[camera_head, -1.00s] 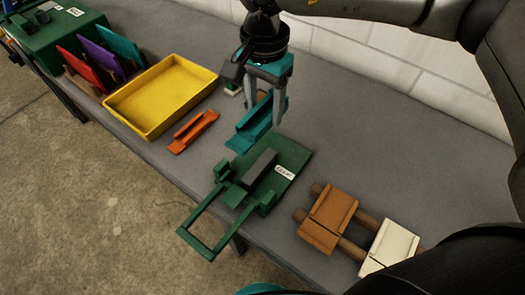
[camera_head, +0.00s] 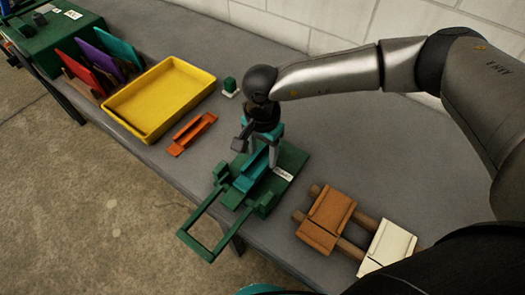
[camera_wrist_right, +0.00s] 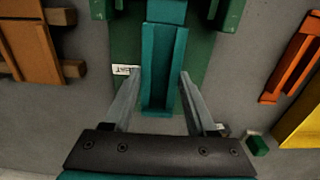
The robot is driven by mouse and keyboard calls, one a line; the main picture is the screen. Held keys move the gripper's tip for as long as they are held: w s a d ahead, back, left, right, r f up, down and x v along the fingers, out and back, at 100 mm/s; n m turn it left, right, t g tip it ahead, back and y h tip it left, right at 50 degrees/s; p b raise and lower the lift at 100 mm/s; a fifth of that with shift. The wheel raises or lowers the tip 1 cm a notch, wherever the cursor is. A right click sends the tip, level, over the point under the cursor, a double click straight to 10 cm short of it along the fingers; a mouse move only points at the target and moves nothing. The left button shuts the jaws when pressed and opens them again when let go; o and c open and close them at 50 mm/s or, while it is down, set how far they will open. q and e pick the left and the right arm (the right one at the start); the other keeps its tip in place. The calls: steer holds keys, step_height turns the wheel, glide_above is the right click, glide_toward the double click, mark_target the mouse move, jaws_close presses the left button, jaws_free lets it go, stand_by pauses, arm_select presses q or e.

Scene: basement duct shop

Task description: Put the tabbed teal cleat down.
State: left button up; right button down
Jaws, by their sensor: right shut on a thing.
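The teal cleat (camera_head: 251,170) is a long channel-shaped piece. It lies lengthwise over the middle of the green fixture (camera_head: 290,158), where the dark block stood visible before. My right gripper (camera_head: 260,158) is shut on the cleat from above. The wrist view also shows the cleat (camera_wrist_right: 160,65) between the two fingers of the right gripper (camera_wrist_right: 161,80), with the green fixture (camera_wrist_right: 126,45) behind it. I cannot tell whether the cleat rests on the fixture or hangs just above it. The dark block is hidden. My left gripper is not in view.
An orange channel piece (camera_head: 193,133) and a yellow tray (camera_head: 203,83) lie left of the fixture. A small green block (camera_head: 229,85) stands behind. A brown piece (camera_head: 326,218) and a cream piece (camera_head: 388,247) lie on wooden bars at right. The grey bench (camera_head: 370,170) is clear behind them.

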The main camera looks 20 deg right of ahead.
mark_target(262, 161)
steer(key=shift+f, duration=0.15)
steer(key=shift+c, duration=1)
jaws_free()
step_height(262, 161, up, 12)
steer(key=shift+r+b, duration=0.25)
steer(key=shift+b, duration=0.2)
steer(key=shift+f, duration=0.1)
